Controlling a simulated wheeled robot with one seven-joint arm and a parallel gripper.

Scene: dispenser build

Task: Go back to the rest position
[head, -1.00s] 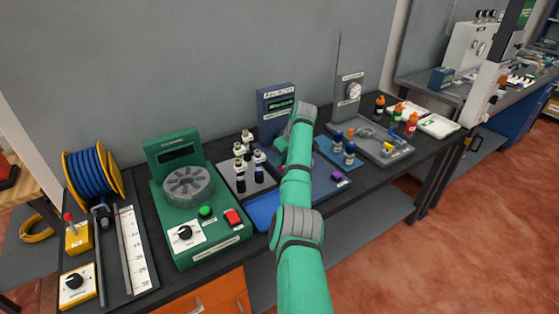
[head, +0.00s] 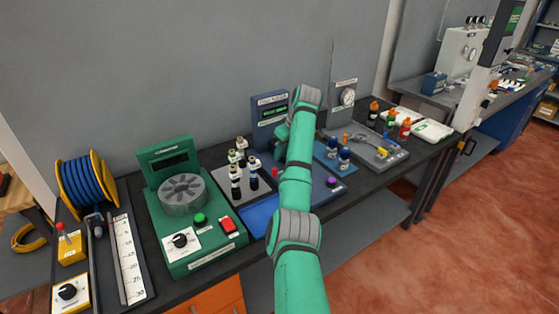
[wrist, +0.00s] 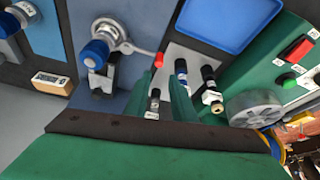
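My green arm rises through the middle of the head view and bends at the top, by the blue display device (head: 271,107). In the head view my gripper is mostly hidden behind my arm. In the wrist view my gripper's green fingers (wrist: 170,95) show close together, near several dark vials (wrist: 181,74) in a grey rack. The vials also show in the head view (head: 236,184), left of my arm. I see nothing clearly held.
The green rotor machine (head: 182,200) stands left of the rack, with a blue spool (head: 86,186) beyond. A blue tray (head: 258,218) lies at the bench front. Two blue-capped bottles (head: 344,158) and a gauge stand (head: 347,98) are on the right. Floor at right is clear.

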